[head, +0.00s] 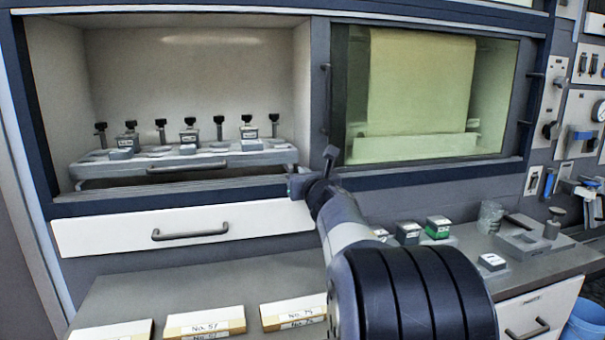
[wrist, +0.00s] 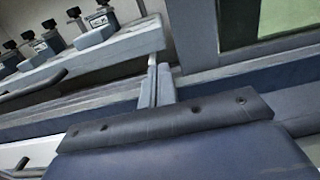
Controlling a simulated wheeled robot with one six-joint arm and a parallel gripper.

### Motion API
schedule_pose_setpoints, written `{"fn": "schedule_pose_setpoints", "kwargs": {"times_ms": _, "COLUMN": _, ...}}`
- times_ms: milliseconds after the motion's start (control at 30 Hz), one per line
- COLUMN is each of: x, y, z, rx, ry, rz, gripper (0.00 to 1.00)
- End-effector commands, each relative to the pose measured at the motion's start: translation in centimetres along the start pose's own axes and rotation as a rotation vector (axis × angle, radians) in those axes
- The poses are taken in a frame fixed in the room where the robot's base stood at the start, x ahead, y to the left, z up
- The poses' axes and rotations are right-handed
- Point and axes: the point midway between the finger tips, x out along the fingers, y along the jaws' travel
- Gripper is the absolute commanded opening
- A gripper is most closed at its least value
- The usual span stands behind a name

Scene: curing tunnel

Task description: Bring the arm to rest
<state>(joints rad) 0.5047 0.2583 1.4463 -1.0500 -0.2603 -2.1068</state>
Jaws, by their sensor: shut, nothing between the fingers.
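My arm reaches up from the lower right in the head view, in front of the tunnel cabinet. My gripper (head: 330,156) is at its far end, just in front of the frame between the open bay and the glass door. In the wrist view the two fingers of my gripper (wrist: 157,82) lie close together, shut and empty. They point toward the cabinet front near the right end of a grey tray (wrist: 85,70). From these views I cannot tell whether they touch anything.
The tray (head: 230,160) in the open bay holds several small blocks and black-knobbed posts. A glass door (head: 430,95) covers the right bay. A white drawer (head: 110,232) is below.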

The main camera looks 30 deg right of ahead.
Motion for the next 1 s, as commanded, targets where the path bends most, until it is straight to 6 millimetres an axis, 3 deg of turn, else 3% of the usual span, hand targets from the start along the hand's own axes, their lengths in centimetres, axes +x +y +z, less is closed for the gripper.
{"fn": "schedule_pose_setpoints", "kwargs": {"times_ms": 200, "x": -3.7, "y": 0.0, "z": 0.1, "rx": -0.002, "ry": -0.003, "rz": -0.002, "gripper": 0.0}}
{"fn": "schedule_pose_setpoints", "kwargs": {"times_ms": 400, "x": -6.0, "y": -0.1, "z": 0.1, "rx": -0.002, "ry": -0.002, "rz": -0.002, "gripper": 0.0}}
{"fn": "schedule_pose_setpoints", "kwargs": {"times_ms": 633, "x": -6.8, "y": 0.0, "z": 0.1, "rx": 0.0, "ry": -0.001, "rz": -0.001, "gripper": 0.0}}
{"fn": "schedule_pose_setpoints", "kwargs": {"times_ms": 1000, "x": -6.3, "y": 0.0, "z": 0.0, "rx": -0.001, "ry": 0.0, "rz": 0.0, "gripper": 0.0}}
